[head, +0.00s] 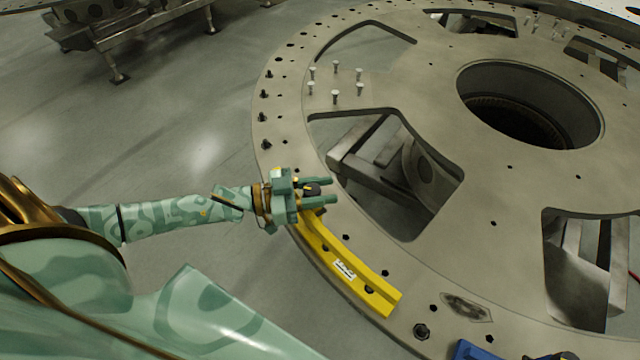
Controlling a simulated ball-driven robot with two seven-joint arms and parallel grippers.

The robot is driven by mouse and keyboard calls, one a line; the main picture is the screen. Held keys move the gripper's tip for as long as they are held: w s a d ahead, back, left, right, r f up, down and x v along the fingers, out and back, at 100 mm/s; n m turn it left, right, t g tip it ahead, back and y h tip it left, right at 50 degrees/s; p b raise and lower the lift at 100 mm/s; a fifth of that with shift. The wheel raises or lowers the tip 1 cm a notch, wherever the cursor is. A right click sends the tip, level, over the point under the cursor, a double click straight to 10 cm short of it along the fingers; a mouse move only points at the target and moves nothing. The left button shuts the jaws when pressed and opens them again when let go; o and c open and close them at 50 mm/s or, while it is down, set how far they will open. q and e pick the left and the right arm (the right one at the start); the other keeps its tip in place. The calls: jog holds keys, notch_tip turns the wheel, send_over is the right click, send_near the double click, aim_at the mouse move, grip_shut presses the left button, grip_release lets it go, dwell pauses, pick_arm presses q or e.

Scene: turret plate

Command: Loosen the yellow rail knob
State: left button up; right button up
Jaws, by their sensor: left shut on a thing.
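The yellow rail (326,251) is a curved bar with a white label, lying along the near left rim of the round grey turret plate (470,160). Its dark knob (313,188) is at the rail's far end. My left gripper (328,190) reaches in from the left with its green fingers on either side of the knob, shut on it. The gripper body hides the rail's far end and part of the knob. My right gripper is not in view.
Several pale bolts (335,97) stand on the plate beyond the gripper. Dark bolts (265,118) line the left rim. Large cutouts and a round centre hole (530,105) open the plate. A blue part (470,351) lies at the bottom edge.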

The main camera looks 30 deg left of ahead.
pick_arm(q)
jog(key=n+t+y+p, duration=0.1)
jog(key=n+y+p, duration=0.1)
jog(key=n+t+y+p, duration=0.1)
jog(key=t+y+p, duration=0.1)
jog(key=n+t+y+p, duration=0.1)
jog(key=n+y+p, duration=0.1)
jog(key=shift+w+a+r+n+t+y+p, duration=0.15)
jog(key=shift+a+r+n+t+y+p, duration=0.15)
jog(key=shift+t+y+p, duration=0.1)
jog(key=n+y, duration=0.1)
jog(key=n+t+y+p, duration=0.1)
jog(key=y, duration=0.1)
jog(key=shift+a+f+y, duration=0.2)
jog(key=shift+y, duration=0.1)
jog(key=shift+w+a+f+n+y+p, duration=0.1)
jog(key=shift+n+y+p, duration=0.2)
jog(key=shift+n+y, duration=0.5)
jog(key=shift+a+n+y+p, duration=0.1)
jog(key=shift+n+y+p, duration=0.3)
jog(key=shift+y, duration=0.9)
jog(key=o, duration=1)
jog(key=s, duration=1.6)
jog(key=shift+d+b, duration=0.45)
jog(key=shift+s, duration=0.1)
